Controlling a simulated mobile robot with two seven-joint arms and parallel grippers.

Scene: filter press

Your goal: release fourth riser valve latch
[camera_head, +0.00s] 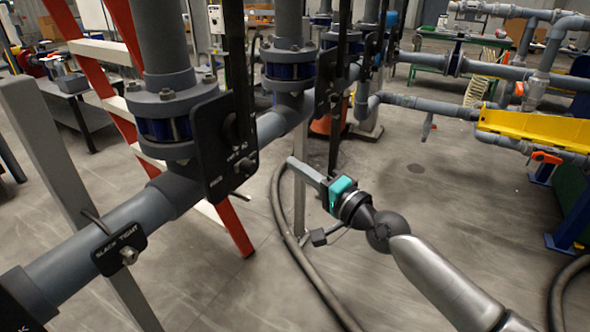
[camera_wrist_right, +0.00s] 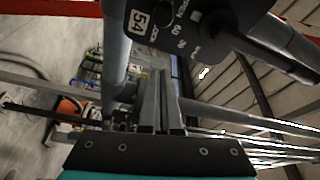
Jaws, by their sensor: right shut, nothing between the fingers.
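Several riser valves with dark blue bodies and black plates stand in a row along a grey pipe (camera_head: 115,225). The nearest riser valve (camera_head: 165,130) has a black latch plate (camera_head: 228,145) on its right side, with a black upright lever (camera_head: 238,60). A second valve (camera_head: 288,70) stands behind it, with others farther off. I cannot tell which one counts as fourth. My right gripper (camera_head: 293,162) is shut and empty, to the right of the nearest plate and below the pipe. In the right wrist view its fingers (camera_wrist_right: 160,82) are together, near a black plate marked 54 (camera_wrist_right: 185,28). My left gripper is not in view.
A red ladder (camera_head: 125,60) stands behind the pipe at the left. A grey post (camera_head: 60,165) rises in front of it. A dark hose (camera_head: 290,225) curves over the floor. A yellow tray (camera_head: 535,125) and more pipes are at the right.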

